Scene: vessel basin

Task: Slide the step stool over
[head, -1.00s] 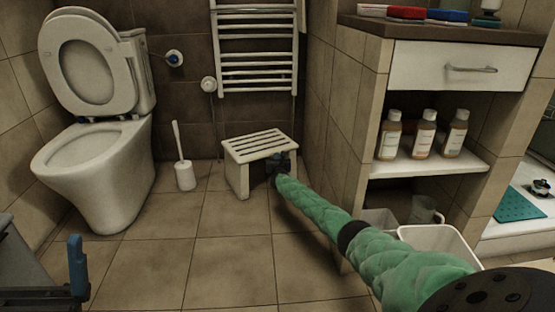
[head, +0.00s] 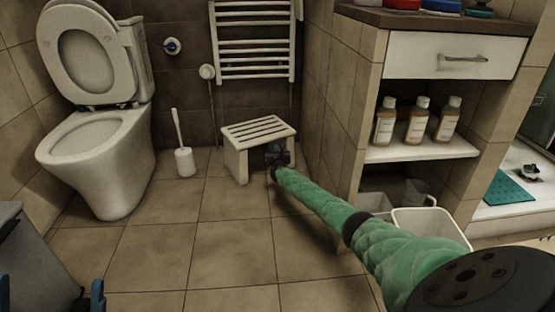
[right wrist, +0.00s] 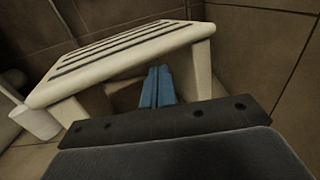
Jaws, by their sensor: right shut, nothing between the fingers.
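The step stool (head: 258,131) is white with a slatted top and stands upright on the tiled floor below the towel radiator, close to the right wall. My right gripper (head: 278,154) is low at the stool's right end. In the right wrist view, the shut blue fingers (right wrist: 158,88) reach below the edge of the stool's slatted top (right wrist: 120,52), between its legs, with nothing held. I cannot tell whether they touch the stool.
A toilet (head: 98,150) and toilet brush (head: 183,158) stand left of the stool. A shelf unit (head: 420,148) with bottles and a white bin (head: 430,228) is on the right, beside my right arm. The floor (head: 190,245) in front is clear.

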